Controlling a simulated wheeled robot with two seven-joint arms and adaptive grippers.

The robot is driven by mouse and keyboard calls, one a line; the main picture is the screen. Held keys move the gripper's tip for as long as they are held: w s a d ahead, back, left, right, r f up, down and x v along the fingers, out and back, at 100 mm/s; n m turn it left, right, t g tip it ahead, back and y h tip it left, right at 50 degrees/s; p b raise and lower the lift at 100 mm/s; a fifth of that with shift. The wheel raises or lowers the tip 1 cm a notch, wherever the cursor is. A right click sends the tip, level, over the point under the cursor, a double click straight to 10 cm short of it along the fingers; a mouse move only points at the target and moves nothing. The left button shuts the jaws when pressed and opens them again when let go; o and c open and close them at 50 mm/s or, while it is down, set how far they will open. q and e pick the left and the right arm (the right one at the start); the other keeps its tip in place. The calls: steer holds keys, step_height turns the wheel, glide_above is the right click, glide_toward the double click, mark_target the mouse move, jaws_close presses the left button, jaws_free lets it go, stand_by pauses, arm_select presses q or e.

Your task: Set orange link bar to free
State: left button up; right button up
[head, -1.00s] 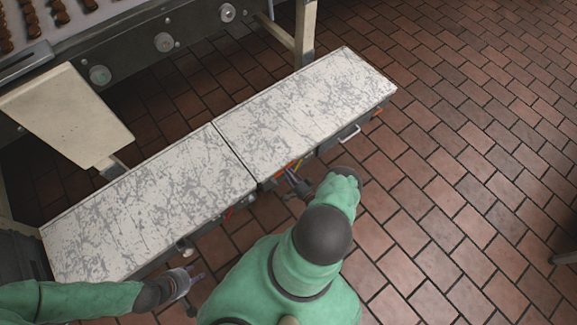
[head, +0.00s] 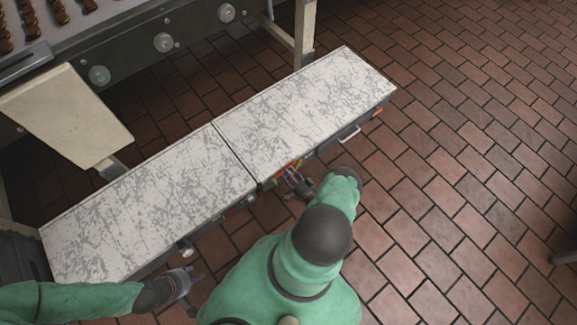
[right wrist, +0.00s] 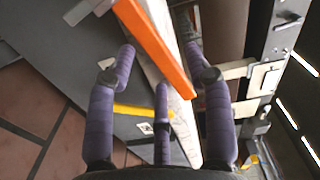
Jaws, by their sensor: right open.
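The orange link bar (right wrist: 153,48) runs diagonally through the upper middle of the right wrist view, along a whitish rail. In the head view, a small orange-red piece (head: 280,173) shows at the table's front edge beside my right gripper. My right gripper (head: 293,178) is open. Its purple fingers (right wrist: 162,85) are spread around the bar's lower stretch in the right wrist view, and I cannot tell whether any finger touches it. My left gripper (head: 198,277) is open and empty, low in front of the table's left part.
A long table with two scuffed white tops (head: 150,205) crosses the head view. A yellow bar (right wrist: 132,111) lies near the orange one. A handle (head: 349,133) is on the table's front right. A machine stands behind.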

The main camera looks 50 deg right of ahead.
steer(key=v, duration=1.2)
steer(key=shift+w, duration=0.1)
